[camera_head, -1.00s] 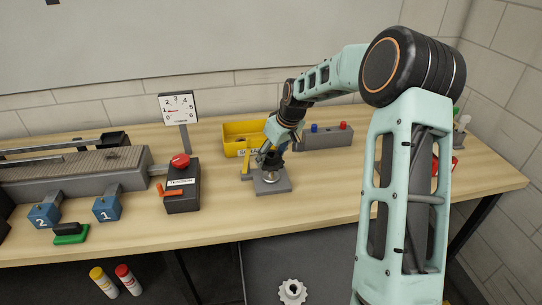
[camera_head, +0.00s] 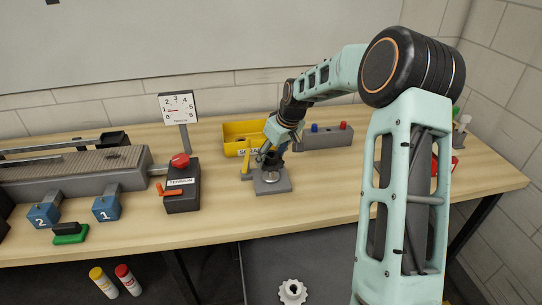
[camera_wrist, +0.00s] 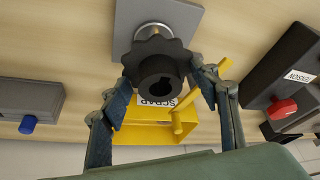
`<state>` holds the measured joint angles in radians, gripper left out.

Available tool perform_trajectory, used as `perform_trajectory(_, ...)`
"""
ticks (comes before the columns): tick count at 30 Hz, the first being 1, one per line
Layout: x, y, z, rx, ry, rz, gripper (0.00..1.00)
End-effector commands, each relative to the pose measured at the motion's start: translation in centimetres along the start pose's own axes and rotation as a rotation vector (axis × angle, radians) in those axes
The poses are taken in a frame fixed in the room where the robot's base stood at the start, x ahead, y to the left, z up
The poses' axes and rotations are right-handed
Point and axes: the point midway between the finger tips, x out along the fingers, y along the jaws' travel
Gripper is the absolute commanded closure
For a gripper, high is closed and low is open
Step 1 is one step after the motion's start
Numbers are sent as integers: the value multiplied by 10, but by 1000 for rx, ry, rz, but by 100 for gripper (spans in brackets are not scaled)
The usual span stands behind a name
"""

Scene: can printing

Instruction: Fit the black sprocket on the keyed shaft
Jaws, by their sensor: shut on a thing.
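The black sprocket (camera_wrist: 158,65) is between the two fingers of my gripper (camera_wrist: 160,88), which is shut on it. Its round bore with a key notch faces the wrist camera. A silver round piece (camera_wrist: 153,29) on a grey base plate (camera_wrist: 190,14) shows just beyond the sprocket's edge. The shaft itself is not clearly visible, and I cannot tell whether the sprocket touches it. In the head view my gripper (camera_head: 268,157) is low over the base plate (camera_head: 272,188), and the sprocket is mostly hidden there.
A yellow scrap bin (camera_head: 232,131) stands behind the base, and a yellow upright (camera_head: 247,166) stands close at its left. A grey box with blue and red buttons (camera_head: 325,138) is behind right. The tension box (camera_head: 182,190) is left. Bare table lies in front.

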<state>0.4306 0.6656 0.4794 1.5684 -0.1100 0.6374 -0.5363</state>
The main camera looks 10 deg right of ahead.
Motion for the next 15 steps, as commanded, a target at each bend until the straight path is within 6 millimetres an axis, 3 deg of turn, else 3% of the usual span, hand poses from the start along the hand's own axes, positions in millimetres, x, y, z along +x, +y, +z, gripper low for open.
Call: perform_trajectory(15, 13, 0, 5, 0, 1, 0, 71)
